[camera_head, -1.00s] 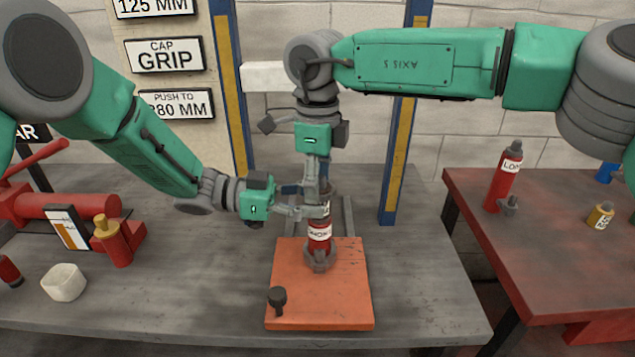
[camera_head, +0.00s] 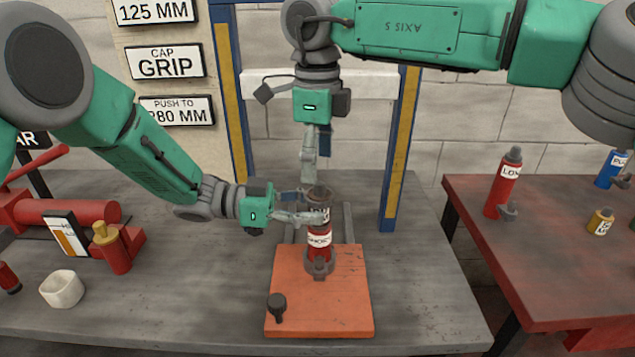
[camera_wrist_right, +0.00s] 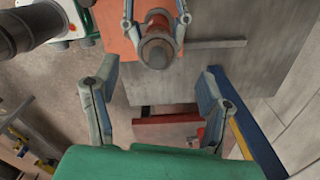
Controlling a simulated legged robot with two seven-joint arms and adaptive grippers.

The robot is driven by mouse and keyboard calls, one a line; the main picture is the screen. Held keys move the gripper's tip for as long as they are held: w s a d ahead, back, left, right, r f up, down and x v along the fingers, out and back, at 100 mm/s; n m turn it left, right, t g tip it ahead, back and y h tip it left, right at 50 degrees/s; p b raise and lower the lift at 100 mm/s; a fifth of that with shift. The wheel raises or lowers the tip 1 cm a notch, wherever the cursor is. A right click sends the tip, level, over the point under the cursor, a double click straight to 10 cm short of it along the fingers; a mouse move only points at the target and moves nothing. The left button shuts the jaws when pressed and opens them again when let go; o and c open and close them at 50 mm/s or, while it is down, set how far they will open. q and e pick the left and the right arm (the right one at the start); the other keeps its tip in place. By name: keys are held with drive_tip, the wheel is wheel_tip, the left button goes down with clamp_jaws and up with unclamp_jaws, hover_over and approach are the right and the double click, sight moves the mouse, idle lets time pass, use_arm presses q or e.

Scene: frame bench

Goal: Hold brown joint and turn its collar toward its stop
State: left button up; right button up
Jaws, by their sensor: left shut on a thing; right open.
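The joint (camera_head: 319,242) stands upright on the orange board (camera_head: 345,310), with a red labelled lower part and a brown upper part (camera_head: 320,195). A grey fitting surrounds its foot. My left gripper (camera_head: 305,210) is shut on the upper part from the left. In the right wrist view the joint (camera_wrist_right: 157,48) is seen from above, between the left gripper's fingers (camera_wrist_right: 157,22). My right gripper (camera_head: 311,172) points down just above the joint's top. The right wrist view shows its fingers (camera_wrist_right: 158,80) wide apart and empty, with the joint beyond them. I cannot tell the collar's stop.
A black knob (camera_head: 277,304) rises from the board's front left corner. A blue and yellow frame (camera_head: 395,160) stands behind. A red tool (camera_head: 70,212) and a white cup (camera_head: 62,289) are at left. A red table (camera_head: 560,260) at right holds several bottles. The bench's front right is clear.

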sight(319, 182)
wheel_tip(319, 182, up, 6)
drive_tip(key=shift+f, duration=0.1)
idle(0.4)
drive_tip(key=m, duration=0.5)
drive_tip(key=shift+f, duration=0.2)
wheel_tip(319, 182, down, 12)
drive_tip(key=shift+r, duration=0.25)
drive_tip(key=shift+d, duration=0.1)
